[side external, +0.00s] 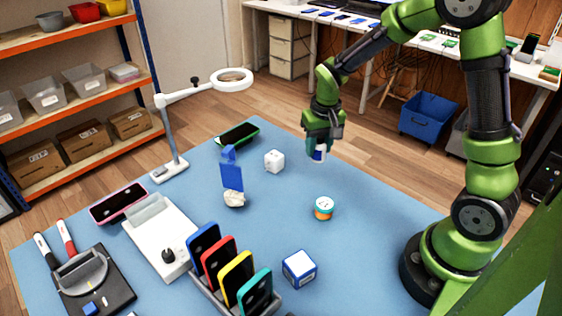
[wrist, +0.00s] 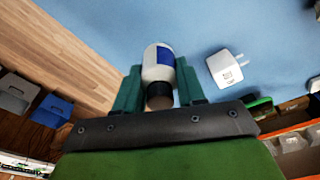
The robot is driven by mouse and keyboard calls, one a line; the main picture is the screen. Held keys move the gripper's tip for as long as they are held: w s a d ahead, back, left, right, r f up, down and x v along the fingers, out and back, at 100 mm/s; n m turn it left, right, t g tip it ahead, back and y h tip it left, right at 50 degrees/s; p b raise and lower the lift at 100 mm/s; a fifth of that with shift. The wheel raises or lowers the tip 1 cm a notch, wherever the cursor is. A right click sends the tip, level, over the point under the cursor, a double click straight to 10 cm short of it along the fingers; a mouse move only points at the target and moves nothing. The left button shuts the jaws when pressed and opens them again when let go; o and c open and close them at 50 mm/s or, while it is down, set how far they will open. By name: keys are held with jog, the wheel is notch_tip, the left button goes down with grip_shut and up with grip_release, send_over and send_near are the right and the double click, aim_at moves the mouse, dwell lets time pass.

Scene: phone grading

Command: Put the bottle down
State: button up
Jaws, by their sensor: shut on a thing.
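A white bottle with a blue label (side external: 319,155) is held by my gripper (side external: 318,145) near the far right edge of the blue table mat. In the wrist view the bottle (wrist: 158,66) sits between the two green fingers of my gripper (wrist: 157,88), its dark cap toward the palm. The fingers are shut on its sides. In the side view the fingers partly hide the bottle. It appears above the table; the exact gap below it cannot be told.
A white charger cube (side external: 274,160) stands left of the bottle, with a green-edged phone (side external: 238,135) beyond it. A rack of coloured phones (side external: 232,275) is at the front. Bare blue table (side external: 370,200) lies around the tub.

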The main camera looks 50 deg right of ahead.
aim_at(317, 160)
jog(key=shift+f, duration=2.5)
jog(key=shift+f, duration=0.1)
jog(key=o, duration=1.1)
jog(key=shift+c, duration=0.2)
jog(key=r, duration=0.7)
jog(key=s+r, duration=0.1)
jog(key=r, duration=0.3)
jog(key=shift+a, duration=0.3)
jog(key=shift+s+a+r, duration=0.15)
jog(key=shift+s+r, duration=0.05)
jog(key=shift+r, duration=0.5)
jog(key=s+a+r+n+t+y, duration=0.1)
jog(key=s+a+r+t+y, duration=0.1)
jog(key=s+a+r+t, duration=0.4)
jog(key=s+a+r, duration=0.3)
jog(key=s+r, duration=0.1)
jog(key=s, duration=0.3)
jog(key=shift+s+a+y, duration=0.15)
jog(key=shift+a+y, duration=0.1)
jog(key=shift+y, duration=0.05)
